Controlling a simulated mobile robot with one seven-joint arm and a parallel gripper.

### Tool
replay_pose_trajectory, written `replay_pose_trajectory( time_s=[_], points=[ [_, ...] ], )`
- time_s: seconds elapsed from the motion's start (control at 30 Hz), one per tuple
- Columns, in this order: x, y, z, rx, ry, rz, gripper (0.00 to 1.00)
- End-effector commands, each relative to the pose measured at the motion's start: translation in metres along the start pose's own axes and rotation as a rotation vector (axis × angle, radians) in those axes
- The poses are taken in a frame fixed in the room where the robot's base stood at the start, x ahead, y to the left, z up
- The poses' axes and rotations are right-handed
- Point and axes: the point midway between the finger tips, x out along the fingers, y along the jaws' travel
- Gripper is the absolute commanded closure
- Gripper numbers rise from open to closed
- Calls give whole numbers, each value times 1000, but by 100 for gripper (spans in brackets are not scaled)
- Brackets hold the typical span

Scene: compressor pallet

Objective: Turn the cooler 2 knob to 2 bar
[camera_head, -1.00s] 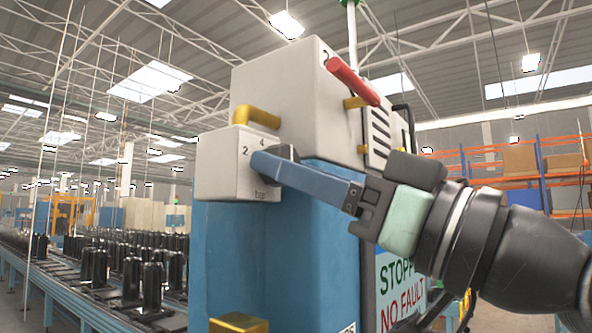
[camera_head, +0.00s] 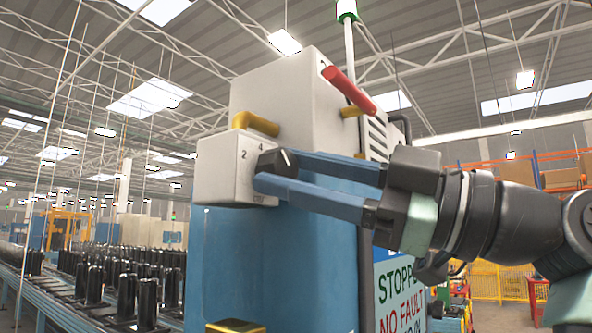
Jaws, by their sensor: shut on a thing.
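The dark cooler 2 knob (camera_head: 270,162) sits on the side of a small white box (camera_head: 222,168) printed with 2, 4 and a small unit label. My gripper (camera_head: 273,172) reaches in from the right, with its two long blue fingers one above the other. The fingertips are at the knob and shut on it. The lower finger covers the lower part of the face. The fingers partly hide the knob, and I cannot tell exactly which mark it points to.
A yellow pipe (camera_head: 256,123) enters the box top. A taller white housing (camera_head: 290,95) with a red handle (camera_head: 350,90) stands behind, above a blue cabinet (camera_head: 270,260). A sign (camera_head: 402,300) reading STOPPED, NO FAULT is below my wrist. A conveyor with black parts runs at left.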

Motion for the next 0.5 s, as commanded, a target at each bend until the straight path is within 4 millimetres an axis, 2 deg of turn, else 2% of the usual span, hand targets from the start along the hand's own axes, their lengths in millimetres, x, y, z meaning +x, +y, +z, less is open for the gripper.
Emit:
replay_pose_trajectory(
  time_s=[0.2,0.5],
  points=[
    [1,3,-2,-151,1,-64,100],
    [1,3,-1,-279,0,-115,100]
  ],
)
